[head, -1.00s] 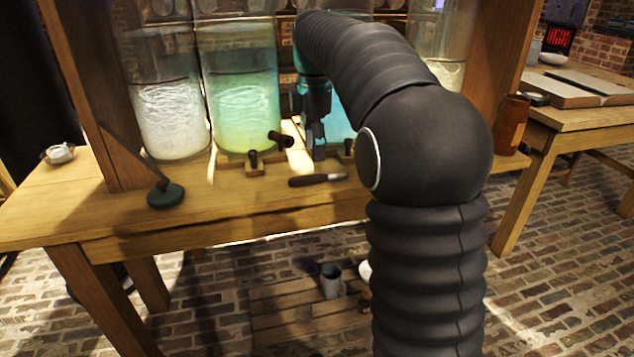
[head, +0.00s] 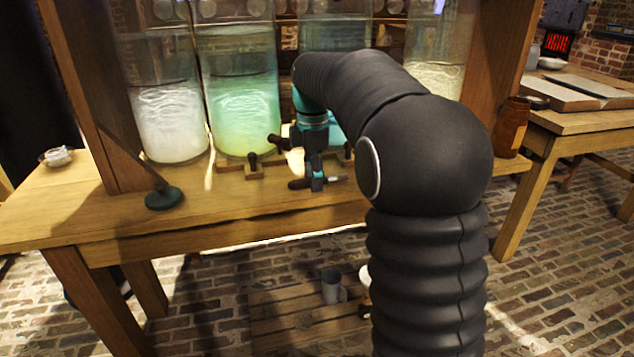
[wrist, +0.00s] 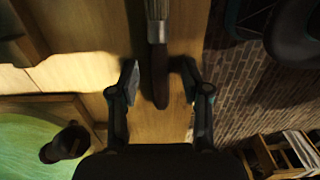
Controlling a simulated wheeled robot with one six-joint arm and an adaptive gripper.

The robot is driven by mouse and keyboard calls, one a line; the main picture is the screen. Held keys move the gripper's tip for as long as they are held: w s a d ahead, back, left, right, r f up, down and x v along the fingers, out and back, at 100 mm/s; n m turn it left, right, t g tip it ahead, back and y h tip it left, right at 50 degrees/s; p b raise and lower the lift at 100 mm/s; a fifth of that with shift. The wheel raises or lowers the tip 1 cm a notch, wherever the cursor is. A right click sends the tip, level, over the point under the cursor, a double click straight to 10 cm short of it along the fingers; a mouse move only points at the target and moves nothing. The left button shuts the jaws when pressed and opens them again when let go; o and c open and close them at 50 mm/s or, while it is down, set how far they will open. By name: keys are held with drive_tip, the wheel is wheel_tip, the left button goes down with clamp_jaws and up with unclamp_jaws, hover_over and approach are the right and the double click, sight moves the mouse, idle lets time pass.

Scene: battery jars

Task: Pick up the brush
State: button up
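The brush lies on the wooden table near its front edge. In the head view its dark handle (head: 298,184) shows to the left of my gripper (head: 316,182), and a short part shows to the right. In the wrist view the brush (wrist: 158,72) points up the picture, with a pale upper part and a dark handle whose end lies between the fingertips. My gripper (wrist: 158,78) is open, one finger on each side of the handle, with gaps visible. I cannot tell how far the fingertips are above the table.
Tall glass jars with white liquid (head: 172,120) and green liquid (head: 245,112) stand behind. A dark tap (head: 277,141) juts out close to my gripper. A wooden post (head: 90,95) and a green round disc (head: 163,198) are at left. The table's front edge is close.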

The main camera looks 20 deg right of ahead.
clamp_jaws()
drive_tip(key=shift+r, duration=0.15)
